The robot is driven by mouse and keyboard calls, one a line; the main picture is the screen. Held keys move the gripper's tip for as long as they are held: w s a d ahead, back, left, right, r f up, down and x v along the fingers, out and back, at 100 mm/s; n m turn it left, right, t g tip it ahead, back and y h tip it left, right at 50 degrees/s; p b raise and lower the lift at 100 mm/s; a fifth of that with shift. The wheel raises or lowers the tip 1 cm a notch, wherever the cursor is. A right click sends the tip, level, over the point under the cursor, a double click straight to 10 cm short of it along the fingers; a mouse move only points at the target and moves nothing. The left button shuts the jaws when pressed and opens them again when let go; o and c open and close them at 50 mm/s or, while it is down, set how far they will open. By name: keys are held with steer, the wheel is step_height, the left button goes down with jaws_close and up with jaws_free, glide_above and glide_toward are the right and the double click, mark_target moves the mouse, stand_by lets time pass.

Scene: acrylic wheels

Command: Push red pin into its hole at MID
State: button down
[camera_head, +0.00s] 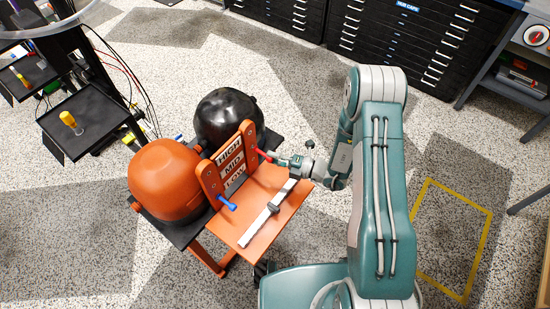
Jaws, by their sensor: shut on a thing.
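The red pin (264,155) is a short rod at the right side of the label board (210,180), beside the upper labels. The board is an orange upright frame with the labels HIGH, MID (233,166) and LOW, top to bottom. My gripper (274,159) comes in from the right and is shut on the red pin's outer end. The pin's tip points left toward the board's right edge. I cannot tell how far it is in a hole, and the hole itself is hidden.
A blue pin (227,203) sticks out at the board's lower left. A pale bar (267,213) lies on the orange table (285,213). An orange dome (165,178) and a black dome (228,118) stand behind the board. A black tray (95,125) is at left.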

steer(key=shift+w+a, duration=0.35)
steer(key=shift+a, duration=0.1)
steer(key=shift+c, duration=2)
jaws_free()
steer(key=v, duration=1.2)
